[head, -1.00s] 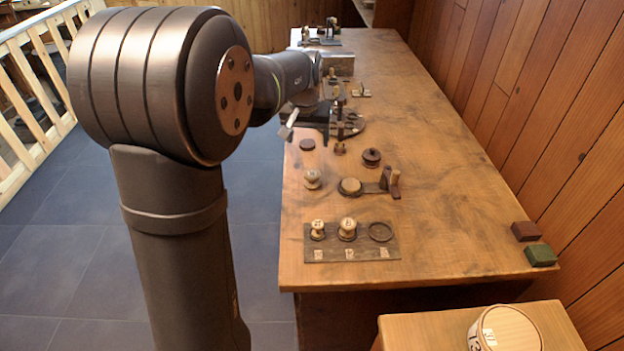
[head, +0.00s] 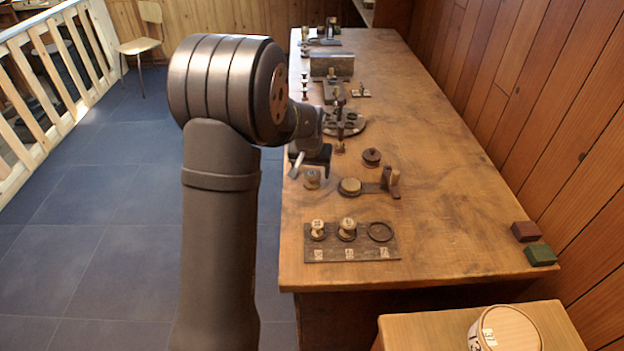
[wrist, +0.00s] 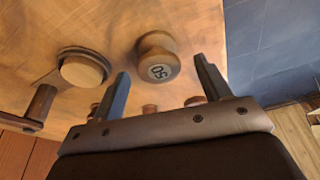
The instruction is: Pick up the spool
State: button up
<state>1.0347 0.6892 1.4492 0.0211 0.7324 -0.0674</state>
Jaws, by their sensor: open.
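A pale wooden spool (head: 312,180) stands on the table near its left edge, partly under my gripper in the head view. In the wrist view the spool (wrist: 157,58) shows its top with a dark number label that looks like 50, upside down. My gripper (head: 309,167) is open and empty, just above and behind the spool. In the wrist view the fingers of my gripper (wrist: 162,70) are apart, and the spool appears in the gap between them. I see no contact; the exact height over the spool is hard to tell.
A dark rack (head: 330,254) holds two pale spools and has an empty ring at its right.

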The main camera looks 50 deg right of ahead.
jog(key=x, duration=0.2)
jog(key=shift+d+f, duration=0.1)
jog(key=shift+f, duration=0.25)
jog(key=shift+c, duration=0.2)
jog(key=c, duration=1)
